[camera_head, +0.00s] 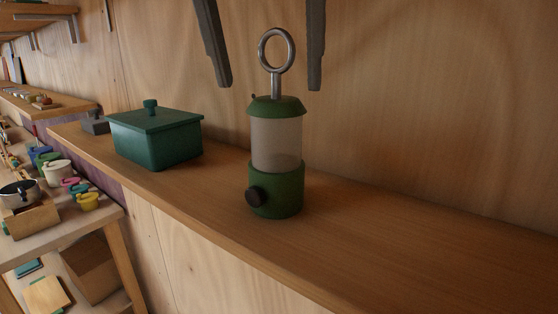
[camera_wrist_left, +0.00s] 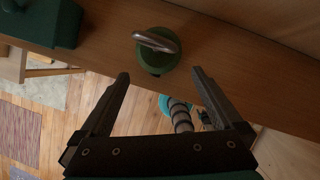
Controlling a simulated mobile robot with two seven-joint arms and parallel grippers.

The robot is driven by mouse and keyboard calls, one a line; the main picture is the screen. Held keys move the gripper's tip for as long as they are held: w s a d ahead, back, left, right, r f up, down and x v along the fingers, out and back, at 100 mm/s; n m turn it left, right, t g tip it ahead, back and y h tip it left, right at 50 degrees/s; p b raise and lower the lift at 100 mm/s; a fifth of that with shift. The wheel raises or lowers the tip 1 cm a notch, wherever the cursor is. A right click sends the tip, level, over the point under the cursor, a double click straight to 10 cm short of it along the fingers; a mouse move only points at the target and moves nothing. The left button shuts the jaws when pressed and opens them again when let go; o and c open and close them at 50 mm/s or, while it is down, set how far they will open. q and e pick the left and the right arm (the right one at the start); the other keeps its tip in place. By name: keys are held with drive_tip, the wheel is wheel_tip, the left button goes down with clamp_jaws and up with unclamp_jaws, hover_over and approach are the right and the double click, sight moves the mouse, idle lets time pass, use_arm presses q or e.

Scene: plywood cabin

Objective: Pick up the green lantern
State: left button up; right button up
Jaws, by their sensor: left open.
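The green lantern (camera_head: 276,190) stands upright on the wooden shelf (camera_head: 400,240). It has a frosted middle, a dark knob at the front and a metal ring (camera_head: 276,50) on top. My left gripper (camera_head: 269,86) is open, its fingers pointing down, one on each side of the ring in the head view and apart from it. In the left wrist view the lantern (camera_wrist_left: 158,61) and its ring lie just beyond my open fingertips (camera_wrist_left: 160,75). Nothing is between the fingers at their tips. My right gripper is in neither view.
A teal lidded box (camera_head: 155,140) stands left of the lantern, with a small grey object (camera_head: 95,124) behind it. The plywood wall rises behind the shelf. The shelf to the right is clear. A lower table (camera_head: 90,225) at left holds pots and cups.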

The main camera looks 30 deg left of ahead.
sight(277, 138)
use_arm(q)
drive_tip(key=x, duration=1)
drive_tip(key=shift+w+a, duration=0.15)
drive_tip(key=shift+w, duration=0.15)
drive_tip(key=shift+c, duration=0.4)
drive_tip(key=c, duration=1.4)
